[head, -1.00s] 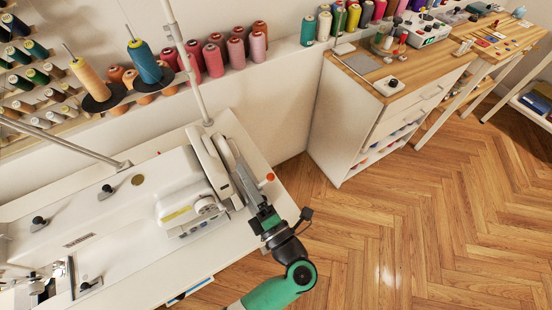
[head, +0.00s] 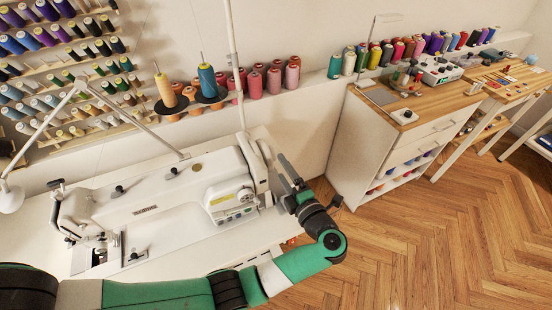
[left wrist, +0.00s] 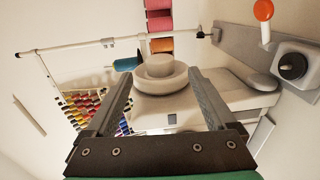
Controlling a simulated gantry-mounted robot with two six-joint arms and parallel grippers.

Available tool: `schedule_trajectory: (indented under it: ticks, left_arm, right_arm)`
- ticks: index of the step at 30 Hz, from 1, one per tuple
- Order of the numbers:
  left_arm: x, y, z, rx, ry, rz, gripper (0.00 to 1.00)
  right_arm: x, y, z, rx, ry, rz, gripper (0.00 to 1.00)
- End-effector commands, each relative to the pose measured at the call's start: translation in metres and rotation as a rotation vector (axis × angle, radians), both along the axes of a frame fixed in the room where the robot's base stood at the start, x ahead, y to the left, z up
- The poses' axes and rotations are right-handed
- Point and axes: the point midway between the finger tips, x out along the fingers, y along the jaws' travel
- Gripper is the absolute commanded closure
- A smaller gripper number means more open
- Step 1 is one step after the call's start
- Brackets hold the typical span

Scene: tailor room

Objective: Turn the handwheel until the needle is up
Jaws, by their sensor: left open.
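The white sewing machine (head: 175,195) stands on its white table. Its handwheel (left wrist: 160,80) is a pale round wheel with a raised hub, at the machine's right end; in the head view it is hard to make out beside my gripper. My left gripper (head: 284,166) is open at that end. In the left wrist view its two fingers (left wrist: 161,95) stand on either side of the wheel, and I see no clear contact. The needle area (head: 90,250) is at the machine's left end, too small to tell the needle's height. My right gripper is not in view.
Thread cones (head: 275,80) line the ledge behind the machine, and a thread stand pole (head: 235,70) rises behind it. An orange knob (left wrist: 263,10) on a post is near the wheel. A wooden-topped cabinet (head: 395,110) stands to the right, with clear floor in front.

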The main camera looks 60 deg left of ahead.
Motion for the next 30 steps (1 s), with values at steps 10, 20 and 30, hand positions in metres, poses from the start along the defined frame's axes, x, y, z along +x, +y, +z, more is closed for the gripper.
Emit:
schedule_trajectory:
  ticks: [10,20,30]
  left_arm:
    - [0.007,0.060,-0.005,0.000,-0.002,0.001,0.11]
    - [0.007,0.064,-0.004,0.001,-0.001,-0.001,0.14]
    - [0.007,0.064,-0.004,0.001,0.000,-0.001,0.76]
  right_arm:
    - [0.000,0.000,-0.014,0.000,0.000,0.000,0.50]
    - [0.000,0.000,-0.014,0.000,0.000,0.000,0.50]
    - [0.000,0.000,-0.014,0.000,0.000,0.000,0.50]
